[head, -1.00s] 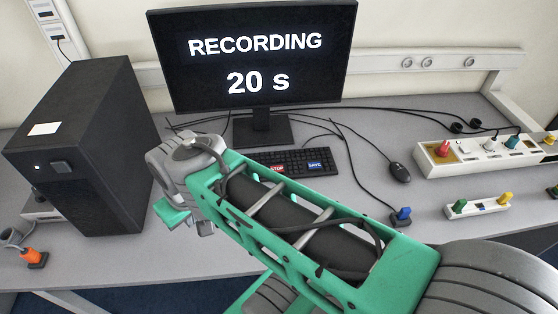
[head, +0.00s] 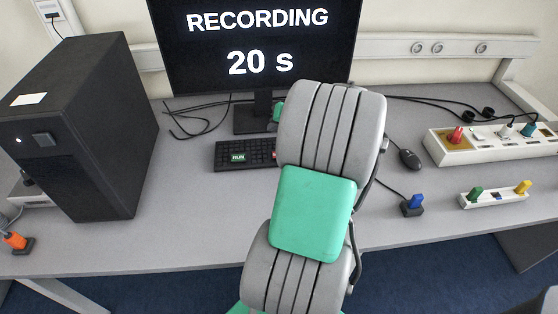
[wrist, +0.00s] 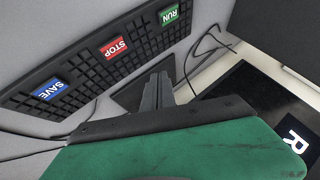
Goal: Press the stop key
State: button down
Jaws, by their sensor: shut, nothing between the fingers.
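The black keyboard (head: 228,163) lies on the grey table in front of the monitor. In the wrist view the keyboard (wrist: 80,70) shows a blue SAVE key (wrist: 47,91), a red STOP key (wrist: 114,47) and a green RUN key (wrist: 169,15). In the head view the RUN key (head: 238,157) is clear, only a red sliver of the STOP key (head: 275,155) shows, and my arm hides the SAVE key. My gripper (wrist: 158,78) is shut and empty in the wrist view, apart from the keys. In the head view my arm hides it.
The monitor (head: 190,60) reads "RECORDING 20 s". A black computer tower (head: 85,130) stands at the left. Cables lie around the monitor foot.

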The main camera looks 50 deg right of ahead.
jog(key=shift+s+d+f, duration=0.1)
jog(key=shift+s+d, duration=0.15)
jog(key=shift+d, duration=0.25)
jog(key=shift+s+d+f, duration=0.1)
jog(key=shift+s+d, duration=0.1)
jog(key=shift+d, duration=0.3)
notch_tip(320, 180, down, 9)
jog(key=b, duration=0.6)
jog(key=shift+r, duration=0.1)
dwell(1.1)
jog(key=shift+f+b, duration=0.4)
jog(key=shift+f, duration=0.5)
dwell(0.6)
jog(key=shift+r+p, duration=0.4)
jog(key=shift+r, duration=0.45)
